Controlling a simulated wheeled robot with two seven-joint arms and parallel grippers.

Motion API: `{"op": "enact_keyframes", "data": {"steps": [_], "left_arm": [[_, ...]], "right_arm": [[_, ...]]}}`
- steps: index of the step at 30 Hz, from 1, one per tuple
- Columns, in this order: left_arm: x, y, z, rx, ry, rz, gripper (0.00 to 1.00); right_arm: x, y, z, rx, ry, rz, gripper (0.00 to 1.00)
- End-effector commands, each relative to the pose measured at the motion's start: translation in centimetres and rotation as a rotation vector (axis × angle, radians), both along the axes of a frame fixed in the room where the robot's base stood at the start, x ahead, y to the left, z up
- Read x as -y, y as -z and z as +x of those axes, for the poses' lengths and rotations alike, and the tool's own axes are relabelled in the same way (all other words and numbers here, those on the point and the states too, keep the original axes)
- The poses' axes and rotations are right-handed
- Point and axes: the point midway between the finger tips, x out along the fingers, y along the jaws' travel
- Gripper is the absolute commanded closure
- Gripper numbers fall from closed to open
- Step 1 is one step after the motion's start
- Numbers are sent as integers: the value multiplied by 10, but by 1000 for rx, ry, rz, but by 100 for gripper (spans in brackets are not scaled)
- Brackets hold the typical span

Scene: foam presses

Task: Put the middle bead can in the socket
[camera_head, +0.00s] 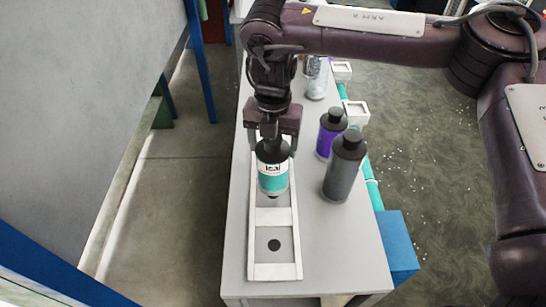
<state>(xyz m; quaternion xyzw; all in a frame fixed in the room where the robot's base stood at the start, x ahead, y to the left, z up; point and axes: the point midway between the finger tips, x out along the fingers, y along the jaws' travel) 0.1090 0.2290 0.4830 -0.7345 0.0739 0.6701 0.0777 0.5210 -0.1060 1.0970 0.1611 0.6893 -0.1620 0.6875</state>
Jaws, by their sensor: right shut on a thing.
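My right gripper (273,135) is shut on the black cap of a teal can (273,182) with a white label. The can is upright over the far part of a white frame (274,271) on the grey table. A dark spot shows just under the can; whether the can touches the frame's floor I cannot tell. The near compartment of the frame is empty and has a round black hole (274,245). A purple can (325,142) and a larger dark grey can (343,178) stand to the right of the held can. My left gripper is not in view.
A silvery can (317,80) stands farther back on the table (334,250). Small white trays (356,112) sit along the right edge near a teal rail (371,183). A blue block (397,243) is beside the table. The table's near right part is clear.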

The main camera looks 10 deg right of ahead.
Motion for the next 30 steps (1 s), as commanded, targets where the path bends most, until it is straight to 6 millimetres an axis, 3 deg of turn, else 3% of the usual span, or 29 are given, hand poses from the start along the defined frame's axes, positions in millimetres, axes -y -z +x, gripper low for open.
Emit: {"op": "enact_keyframes", "data": {"steps": [12, 23, 24, 29, 30], "left_arm": [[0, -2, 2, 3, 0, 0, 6], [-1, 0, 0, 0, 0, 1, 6], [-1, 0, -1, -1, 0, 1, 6], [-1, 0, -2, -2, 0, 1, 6], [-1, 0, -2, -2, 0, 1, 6]], "right_arm": [[0, 46, 0, 0, 2, 1, 78], [0, 51, 0, 1, 1, 0, 78], [0, 52, 0, 0, 1, 0, 28], [0, 51, 0, 1, 1, 0, 7], [0, 51, 0, 1, 1, 0, 7]]}}
